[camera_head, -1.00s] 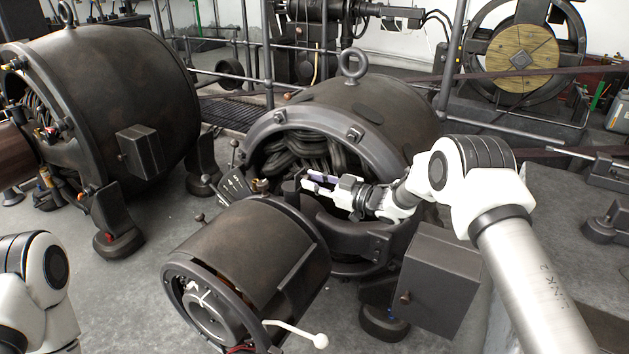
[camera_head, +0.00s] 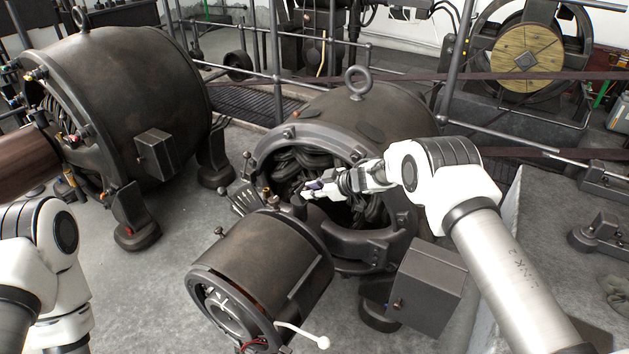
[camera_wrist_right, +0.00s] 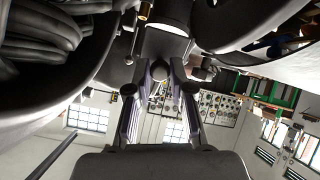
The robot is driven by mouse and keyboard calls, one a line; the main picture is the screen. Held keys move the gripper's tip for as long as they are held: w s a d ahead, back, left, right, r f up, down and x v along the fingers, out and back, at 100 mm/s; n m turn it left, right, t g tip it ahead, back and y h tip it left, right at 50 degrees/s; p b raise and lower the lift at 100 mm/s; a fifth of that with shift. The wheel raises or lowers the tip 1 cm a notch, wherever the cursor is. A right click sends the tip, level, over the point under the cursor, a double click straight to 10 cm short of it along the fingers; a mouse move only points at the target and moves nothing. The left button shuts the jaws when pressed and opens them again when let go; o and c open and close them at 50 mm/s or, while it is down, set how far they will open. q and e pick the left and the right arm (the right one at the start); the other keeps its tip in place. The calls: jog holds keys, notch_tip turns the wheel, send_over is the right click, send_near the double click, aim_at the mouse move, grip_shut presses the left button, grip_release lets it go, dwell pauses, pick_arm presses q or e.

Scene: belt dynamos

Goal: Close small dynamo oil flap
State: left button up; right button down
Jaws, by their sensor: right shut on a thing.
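The small dynamo (camera_head: 395,110) stands in the middle of the head view, its near end open onto dark coils. My right gripper (camera_head: 308,189) reaches in from the right to the upper rim of the brown-black drum at its front. Its tips meet a small dark upright part (camera_head: 298,206) there, which looks like the oil flap. In the right wrist view the two fingers (camera_wrist_right: 160,78) close in on a dark block-like part (camera_wrist_right: 165,46); the exact contact is partly hidden. My left gripper is outside the view; only its arm shows at lower left.
The front drum (camera_head: 262,265) has a white-knobbed lever (camera_head: 322,342) low on its right. A grey box (camera_head: 427,285) sits right of it. A larger dynamo (camera_head: 130,105) stands at left. A lever quadrant (camera_head: 243,196) is close left of my right gripper. Open floor lies between the dynamos.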

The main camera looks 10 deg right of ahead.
dwell(0.3)
jog(key=c, duration=1)
grip_release()
jog(key=v, duration=1.1)
jog(key=shift+s+d+r, duration=0.15)
jog(key=shift+d+r, duration=0.05)
jog(key=shift+r, duration=0.15)
